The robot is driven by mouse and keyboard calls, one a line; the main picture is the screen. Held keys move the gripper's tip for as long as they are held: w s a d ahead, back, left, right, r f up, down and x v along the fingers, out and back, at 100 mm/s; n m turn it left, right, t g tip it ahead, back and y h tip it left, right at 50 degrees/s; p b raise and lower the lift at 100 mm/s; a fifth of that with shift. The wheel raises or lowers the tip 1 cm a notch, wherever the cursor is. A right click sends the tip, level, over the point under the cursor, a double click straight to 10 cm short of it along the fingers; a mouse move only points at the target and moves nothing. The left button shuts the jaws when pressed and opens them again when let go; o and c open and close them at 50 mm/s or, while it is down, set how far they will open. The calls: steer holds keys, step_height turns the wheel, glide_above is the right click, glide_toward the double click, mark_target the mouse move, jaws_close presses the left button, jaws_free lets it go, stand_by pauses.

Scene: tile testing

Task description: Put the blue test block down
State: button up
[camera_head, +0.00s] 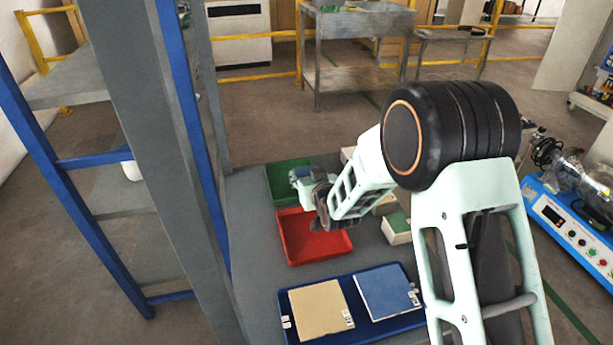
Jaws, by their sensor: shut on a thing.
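My gripper (317,222) shows small and dark at the end of my arm, over the red tray (313,248). My own wrist partly covers it. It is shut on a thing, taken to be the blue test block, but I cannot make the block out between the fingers. The red tray looks empty where I can see into it. I cannot tell how high the gripper is above the tray.
A green tray (277,187) stands behind the red one. A blue tray (354,336) in front holds a beige tile (319,311) and a blue tile (386,295). A green-topped box (397,229) stands right of the red tray. A shelf's grey post (165,150) rises at left.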

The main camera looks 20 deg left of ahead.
steer(key=shift+f, duration=0.15)
steer(key=o, duration=1.5)
steer(key=shift+s+d+r, duration=0.2)
steer(key=shift+r, duration=0.1)
steer(key=p+v, duration=0.1)
steer(key=v, duration=1)
steer(key=shift+s+d+r, duration=0.1)
steer(key=shift+s, duration=0.05)
